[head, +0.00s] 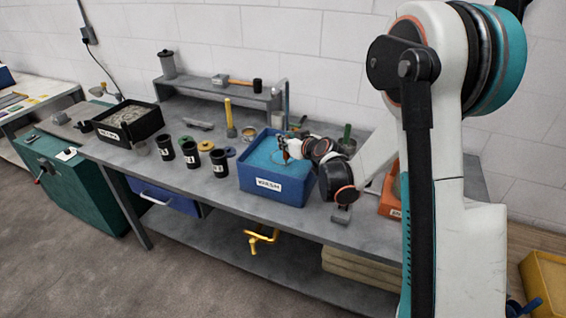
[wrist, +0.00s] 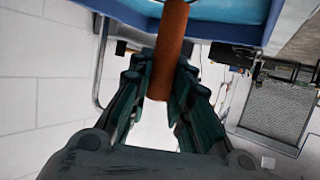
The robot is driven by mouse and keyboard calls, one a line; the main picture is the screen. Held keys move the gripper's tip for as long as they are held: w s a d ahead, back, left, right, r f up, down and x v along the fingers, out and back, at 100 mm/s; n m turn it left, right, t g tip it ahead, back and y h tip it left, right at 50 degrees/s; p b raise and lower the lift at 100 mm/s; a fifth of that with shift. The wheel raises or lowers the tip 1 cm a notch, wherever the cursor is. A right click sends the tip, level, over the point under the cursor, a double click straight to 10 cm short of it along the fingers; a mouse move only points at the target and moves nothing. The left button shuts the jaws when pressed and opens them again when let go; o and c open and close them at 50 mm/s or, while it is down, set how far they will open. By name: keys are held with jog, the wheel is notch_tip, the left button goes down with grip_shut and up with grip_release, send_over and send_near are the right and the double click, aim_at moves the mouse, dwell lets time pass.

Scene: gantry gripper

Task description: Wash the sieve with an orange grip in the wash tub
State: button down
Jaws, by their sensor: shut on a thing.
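The wash tub (head: 240,183) is a blue box with a white label, standing on the grey bench and holding light blue water (head: 264,158). My gripper (head: 287,150) is over the tub's right part, close to the water. In the wrist view my gripper (wrist: 163,82) is shut on the sieve's orange grip (wrist: 171,42), a round bar between the dark teal fingers. The grip points toward the blue tub and water (wrist: 228,17) at the top of that view. The sieve's head is not clearly visible; I cannot tell how deep it sits.
Black cups (head: 219,165) and a black tray (head: 128,128) stand left of the tub. A yellow-handled tool (head: 229,118) is behind it. A raised shelf (head: 215,90) runs along the back. An orange bin (head: 390,203) is to the right, partly hidden by my arm.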

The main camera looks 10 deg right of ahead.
jog(key=shift+r, duration=0.2)
notch_tip(320, 180, up, 12)
jog(key=p, duration=0.7)
jog(key=shift+f, duration=0.15)
dwell(0.3)
dwell(1.0)
